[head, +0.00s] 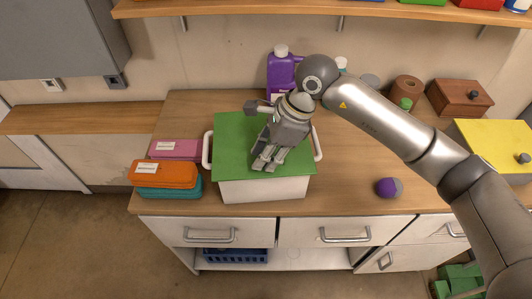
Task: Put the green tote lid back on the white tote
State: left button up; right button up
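The white tote (264,191) stands on the wooden counter, with a white handle at each side. The flat green lid (234,128) lies over the tote's top and covers its opening. The lid looks slightly skewed to the tote; I cannot tell whether it is fully seated. My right gripper (264,165) points down over the lid's middle, its fingertips at or just above the lid's surface. The fingers hide that part of the lid, so I cannot see whether they hold anything. My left gripper is not in view.
An orange case (165,174) on a teal one and a pink case (176,149) sit left of the tote. A purple jug (282,72) stands behind. A purple ball (388,187), a brown box (459,98) and a yellow-topped box (492,142) are right. Shelf overhead.

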jog(key=o, duration=0.4)
jog(key=shift+c, duration=0.2)
jog(key=shift+r+p, duration=0.4)
jog(key=shift+p, duration=0.05)
jog(key=b+v, duration=0.2)
jog(key=v, duration=1)
jog(key=shift+r, duration=0.25)
